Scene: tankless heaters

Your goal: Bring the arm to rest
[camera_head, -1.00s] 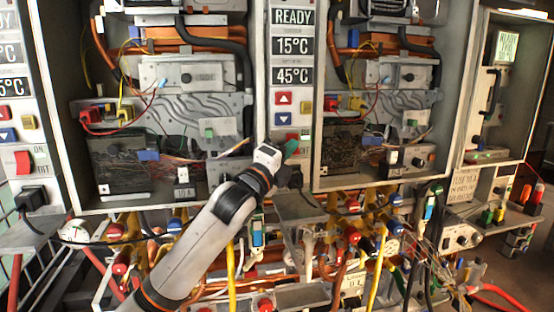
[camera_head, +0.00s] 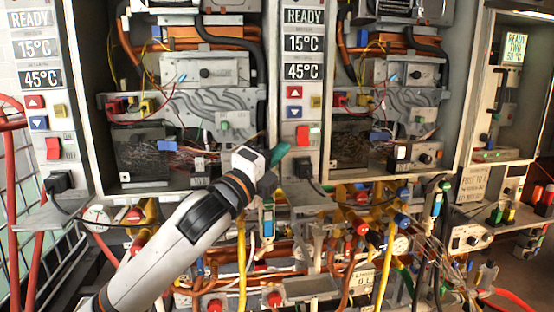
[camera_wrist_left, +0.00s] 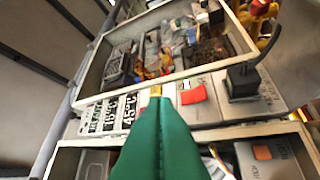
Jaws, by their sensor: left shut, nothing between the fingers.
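My left arm reaches in from the lower left in the head view. Its gripper (camera_head: 279,154) has green fingers, closed together and empty, in front of the lower left edge of the middle control panel (camera_head: 283,112). The panel's red rocker switch (camera_head: 303,135) shows just right of and above the fingers. In the left wrist view the shut green fingers (camera_wrist_left: 156,98) point at the panel, with the red switch (camera_wrist_left: 193,95) beside them. I cannot tell whether the fingertips touch anything. My right gripper is in neither view.
Open heater cabinets (camera_head: 190,185) stand left and right of the panel. A black plug (camera_head: 303,168) sits below the switch. Pipes, valves and hanging cables (camera_head: 300,250) crowd the space below. A wire rack (camera_head: 25,190) and red hoses stand at far left.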

